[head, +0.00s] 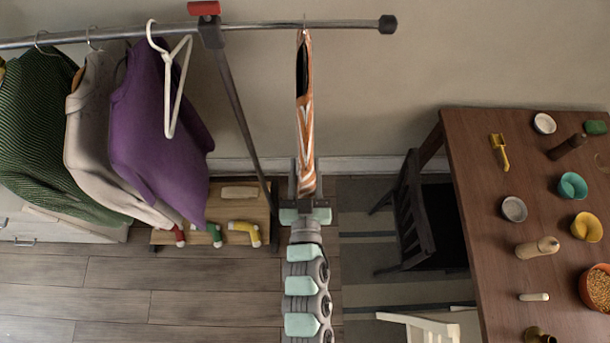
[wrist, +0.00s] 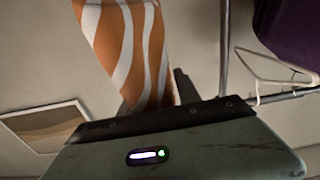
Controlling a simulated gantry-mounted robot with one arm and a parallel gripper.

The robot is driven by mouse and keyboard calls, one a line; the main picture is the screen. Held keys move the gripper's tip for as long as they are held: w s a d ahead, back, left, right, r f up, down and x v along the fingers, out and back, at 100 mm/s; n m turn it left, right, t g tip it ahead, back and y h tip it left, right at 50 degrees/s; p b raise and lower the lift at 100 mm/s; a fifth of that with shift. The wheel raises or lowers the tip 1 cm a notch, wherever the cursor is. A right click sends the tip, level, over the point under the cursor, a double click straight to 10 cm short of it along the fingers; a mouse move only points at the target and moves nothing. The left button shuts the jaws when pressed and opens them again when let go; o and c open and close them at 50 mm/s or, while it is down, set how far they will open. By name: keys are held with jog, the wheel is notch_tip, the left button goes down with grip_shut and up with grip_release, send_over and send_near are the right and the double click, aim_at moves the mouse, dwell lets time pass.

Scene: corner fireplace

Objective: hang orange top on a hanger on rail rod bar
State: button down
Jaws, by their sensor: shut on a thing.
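The orange top (head: 306,125), with white wavy stripes, hangs edge-on below the right part of the metal rail (head: 345,25). A thin hook shows at its upper end by the rail; I cannot tell whether it rests on the rod. My gripper (head: 305,192) is at the lower end of the top and shut on it. In the wrist view the striped cloth (wrist: 128,45) rises from close to my gripper (wrist: 165,105). The exact grip is partly hidden by the cloth and the gripper body. The hanger's body is hidden inside the top.
An empty white hanger (head: 172,85) hangs left of the red-topped rail post (head: 232,100). Purple (head: 160,130), beige (head: 90,130) and green (head: 40,130) garments hang further left. A dark chair (head: 415,215) and a wooden table (head: 470,180) with bowls stand right.

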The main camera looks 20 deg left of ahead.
jog(key=shift+w+a+f+b, duration=0.3)
jog(key=shift+w+f+b, duration=0.2)
jog(key=shift+w, duration=0.15)
jog(key=shift+w+a+f+b, duration=0.25)
jog(key=shift+w+f+b, duration=0.25)
jog(key=shift+w, duration=0.1)
jog(key=shift+w+a+f+b, duration=0.3)
jog(key=shift+w+f+b, duration=0.2)
jog(key=shift+w, duration=0.15)
jog(key=c, duration=0.8)
grip_release()
jog(key=shift+o, duration=0.2)
jog(key=shift+s+f, duration=0.1)
